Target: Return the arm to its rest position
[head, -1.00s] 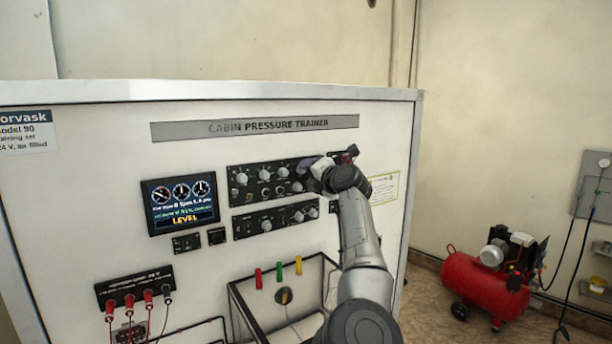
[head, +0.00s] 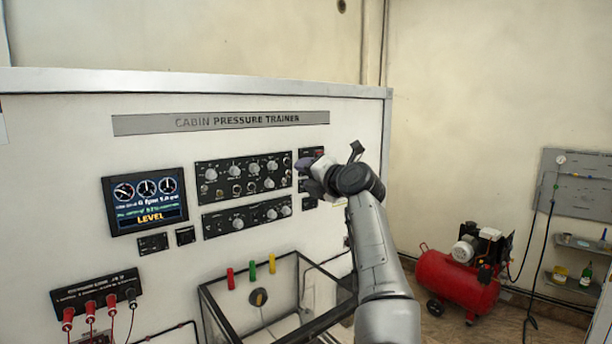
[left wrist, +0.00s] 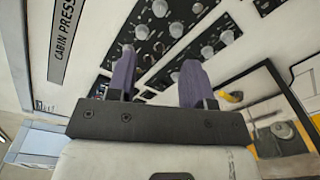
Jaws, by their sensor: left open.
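My left arm rises from the lower right of the head view to the right part of the trainer panel (head: 60,220). My left gripper (head: 307,168) is in front of the panel, just right of the upper knob strip (head: 243,175). The left wrist view shows its two purple fingers spread with nothing between them (left wrist: 157,80); the panel face and its knobs lie beyond. The gripper partly hides small modules right of the knob strips. My right gripper is not seen.
A glass-sided box (head: 213,308) with red, yellow and green markers above it juts out below the knobs. A display (head: 146,201) reads LEVEL. Red plugs (head: 90,307) with leads are lower left. A red compressor (head: 455,282) stands on the floor to the right; free space lies between.

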